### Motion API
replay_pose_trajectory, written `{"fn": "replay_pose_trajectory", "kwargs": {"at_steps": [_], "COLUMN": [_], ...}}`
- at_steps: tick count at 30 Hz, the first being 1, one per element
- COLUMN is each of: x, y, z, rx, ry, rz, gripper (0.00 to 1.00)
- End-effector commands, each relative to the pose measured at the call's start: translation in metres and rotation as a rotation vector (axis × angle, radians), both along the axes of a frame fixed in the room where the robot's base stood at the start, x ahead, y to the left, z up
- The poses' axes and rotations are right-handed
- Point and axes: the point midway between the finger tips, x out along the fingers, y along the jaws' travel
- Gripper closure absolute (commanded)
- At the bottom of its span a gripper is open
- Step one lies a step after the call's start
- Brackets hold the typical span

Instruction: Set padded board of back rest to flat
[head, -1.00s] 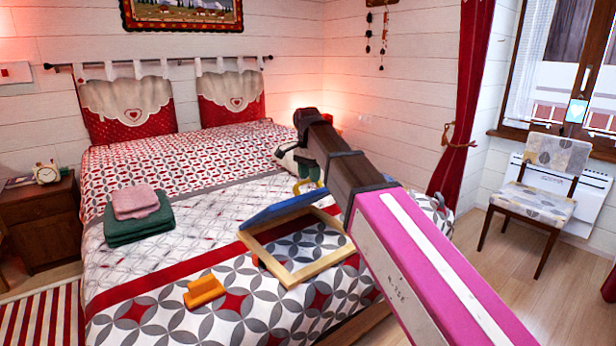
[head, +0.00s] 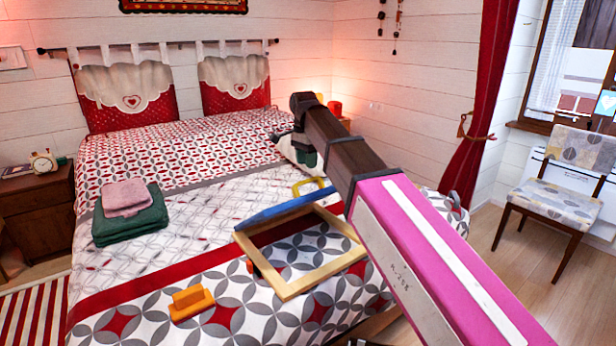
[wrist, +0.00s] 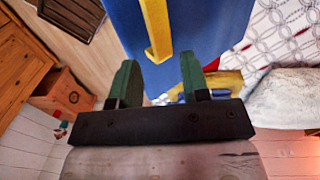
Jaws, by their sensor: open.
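The back rest lies on the bed, with a light wooden frame (head: 322,276) and a blue padded board (head: 284,209). In the head view the board shows as a narrow blue strip along the frame's far side, tilted up from it. A yellow bar (head: 314,186) shows behind the board. In the wrist view, the blue board (wrist: 195,25) and the yellow bar (wrist: 156,30) are just beyond my gripper (wrist: 156,82). Its green fingers are open and apart, with nothing clearly between them. In the head view my arm hides most of the gripper.
An orange block (head: 191,302) lies on the bed (head: 130,260) left of the frame. Folded pink and green towels (head: 130,225) lie farther left. A chair (head: 560,195) stands by the window at right. Bare floor (head: 500,260) lies between bed and chair.

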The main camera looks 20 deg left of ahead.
Motion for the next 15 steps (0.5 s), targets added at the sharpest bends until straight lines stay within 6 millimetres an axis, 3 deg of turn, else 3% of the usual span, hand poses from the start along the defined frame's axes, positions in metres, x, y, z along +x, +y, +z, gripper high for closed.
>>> {"fn": "replay_pose_trajectory", "kwargs": {"at_steps": [6,15], "x": [-0.003,-0.003], "y": [-0.003,-0.004], "z": [-0.036,-0.056], "rx": [-0.001,-0.001], "ry": [0.002,0.001], "rz": [0.0,0.0], "gripper": [0.58,0.58]}}
